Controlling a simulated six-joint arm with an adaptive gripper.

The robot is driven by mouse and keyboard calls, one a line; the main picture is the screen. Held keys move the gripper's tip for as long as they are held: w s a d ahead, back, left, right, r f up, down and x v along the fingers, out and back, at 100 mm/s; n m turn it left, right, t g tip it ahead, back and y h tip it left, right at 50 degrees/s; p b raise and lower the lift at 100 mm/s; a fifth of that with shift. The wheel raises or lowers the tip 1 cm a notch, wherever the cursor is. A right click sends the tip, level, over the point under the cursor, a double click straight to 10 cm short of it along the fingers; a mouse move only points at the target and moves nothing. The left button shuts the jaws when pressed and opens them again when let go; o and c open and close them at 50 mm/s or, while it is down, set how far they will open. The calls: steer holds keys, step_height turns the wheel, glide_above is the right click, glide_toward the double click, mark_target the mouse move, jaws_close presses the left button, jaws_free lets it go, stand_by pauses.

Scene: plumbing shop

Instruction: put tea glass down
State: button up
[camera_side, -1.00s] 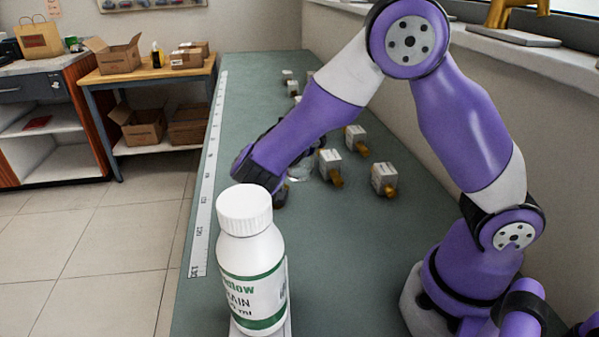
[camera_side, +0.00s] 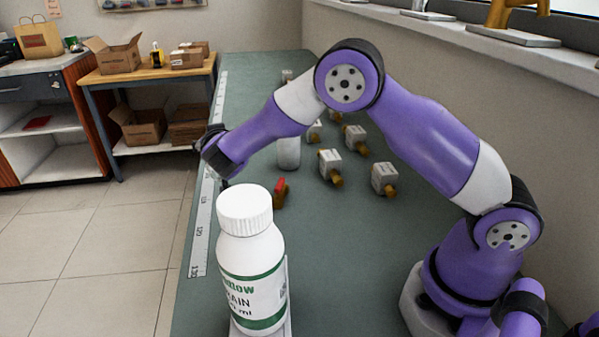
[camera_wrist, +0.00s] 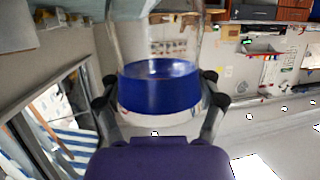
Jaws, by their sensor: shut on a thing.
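My gripper (camera_wrist: 158,100) is shut on a clear tea glass with a wide blue band (camera_wrist: 158,90); one finger presses on each side of the band. The clear walls of the glass run up past the top of the wrist view. In the side view my gripper (camera_side: 212,142) is at the left edge of the green bench (camera_side: 340,260), raised above its surface. The glass cannot be made out in the side view, where the gripper and wrist cover that spot.
A white bottle (camera_side: 250,262) stands upright at the front. A red-handled valve (camera_side: 280,192), a pale cylinder (camera_side: 288,153) and several white boxes with brass fittings (camera_side: 384,178) are on the bench. A ruler strip (camera_side: 199,235) runs along the left edge.

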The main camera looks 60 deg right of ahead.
steer(key=shift+w+d+f, duration=0.35)
steer(key=shift+d+f, duration=0.2)
steer(key=shift+d, duration=0.15)
steer(key=shift+f, duration=1.95)
steer(key=o, duration=1.3)
steer(key=shift+f, duration=0.1)
